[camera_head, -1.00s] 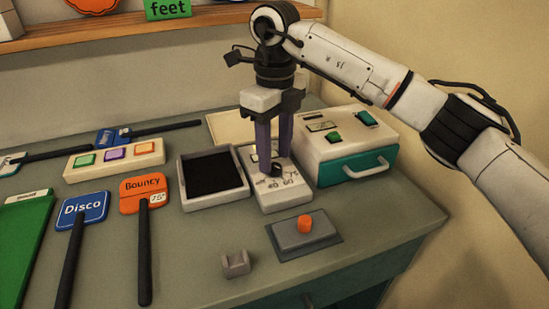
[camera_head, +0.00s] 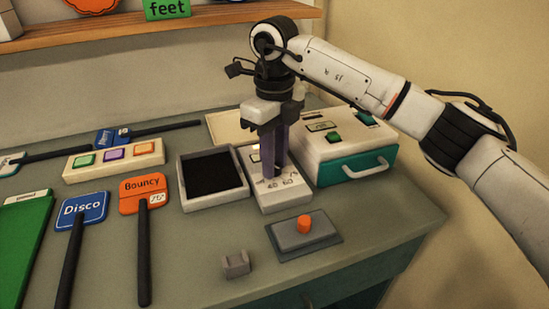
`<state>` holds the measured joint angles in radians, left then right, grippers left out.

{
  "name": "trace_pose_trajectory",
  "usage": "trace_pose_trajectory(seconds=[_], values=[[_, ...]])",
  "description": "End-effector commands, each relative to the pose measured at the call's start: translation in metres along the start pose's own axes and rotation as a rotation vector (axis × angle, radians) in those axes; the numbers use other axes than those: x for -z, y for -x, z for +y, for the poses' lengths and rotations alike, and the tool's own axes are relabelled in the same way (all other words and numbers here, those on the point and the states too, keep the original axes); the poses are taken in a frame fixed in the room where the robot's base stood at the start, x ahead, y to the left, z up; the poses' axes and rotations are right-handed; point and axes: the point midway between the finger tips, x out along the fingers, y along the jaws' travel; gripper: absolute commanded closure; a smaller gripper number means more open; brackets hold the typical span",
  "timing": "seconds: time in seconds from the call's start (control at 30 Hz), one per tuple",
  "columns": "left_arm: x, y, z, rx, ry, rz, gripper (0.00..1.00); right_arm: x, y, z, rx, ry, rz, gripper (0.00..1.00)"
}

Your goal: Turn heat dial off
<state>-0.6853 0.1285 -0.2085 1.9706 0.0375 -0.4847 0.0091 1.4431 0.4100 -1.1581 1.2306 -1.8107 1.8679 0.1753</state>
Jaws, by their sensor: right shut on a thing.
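The heat dial panel (camera_head: 280,203) is a pale block on the desk, with numbers such as 40 and 60 on its face. My right gripper (camera_head: 275,171) points down at the panel, its purple fingers shut on the dial knob. The fingers hide the knob, so I cannot read its setting. A small light (camera_head: 256,147) glows near the top of the panel. My left gripper is not in view.
A white and teal machine (camera_head: 345,160) with a handle stands right of the panel. A black-lined tray (camera_head: 212,195) is close on the left. An orange button (camera_head: 304,224) on a grey plate and a small grey holder (camera_head: 235,264) are in front.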

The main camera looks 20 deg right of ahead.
Motion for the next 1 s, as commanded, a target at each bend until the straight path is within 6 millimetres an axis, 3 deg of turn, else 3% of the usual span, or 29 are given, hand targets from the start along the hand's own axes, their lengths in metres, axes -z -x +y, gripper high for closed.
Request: trace_pose_trajectory(seconds=[0.37,1.0], values=[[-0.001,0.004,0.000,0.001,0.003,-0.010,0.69,-0.001,0.002,0.000,0.001,-0.209,-0.002,0.99],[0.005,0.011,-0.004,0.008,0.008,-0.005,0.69,-0.001,0.002,0.000,-0.001,-0.815,-0.004,0.99]])
